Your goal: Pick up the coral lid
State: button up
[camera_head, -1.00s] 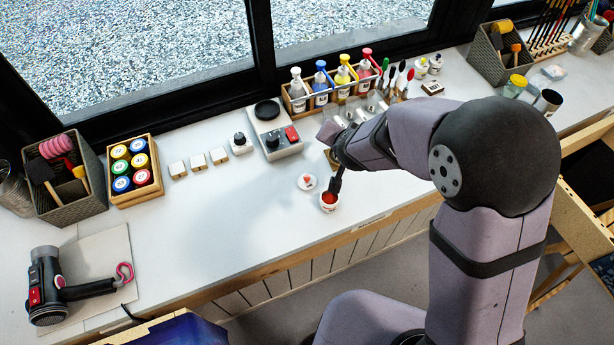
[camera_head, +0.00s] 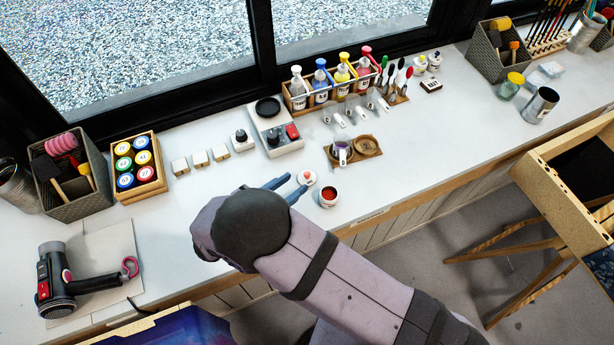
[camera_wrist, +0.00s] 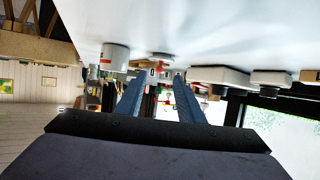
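The coral lid (camera_head: 307,178), a small white disc with a coral mark on top, lies on the white worktop. An open white jar (camera_head: 328,196) with coral-red contents stands just right of it. My gripper (camera_head: 296,182) is open and empty, low over the worktop, its two blue fingers pointing at the lid from the left. In the wrist view, which looks upside down, the fingertips (camera_wrist: 160,76) are apart. The lid (camera_wrist: 161,56) appears ahead between them, and the jar (camera_wrist: 115,57) is to its left. I cannot tell whether the fingers touch the lid.
A scale (camera_head: 275,128) and a wooden tray (camera_head: 367,146) holding a small cup stand behind the lid. Small white blocks (camera_head: 200,158) line up behind my gripper. A bottle rack (camera_head: 335,92) stands by the window. The worktop right of the jar is clear.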

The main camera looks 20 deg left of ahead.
aim_at(306, 174)
jog(key=shift+p+x, duration=0.4)
jog(key=shift+x, duration=0.7)
jog(key=shift+w+d+p, duration=0.2)
jog(key=shift+w+p, duration=0.4)
jog(key=shift+w, duration=0.05)
jog(key=p+x, duration=0.1)
jog(key=x, duration=0.2)
jog(key=shift+p, duration=0.3)
jog(key=shift+w+d+f, duration=0.15)
jog(key=shift+w+f, duration=0.15)
jog(key=shift+w, duration=0.1)
grip_shut()
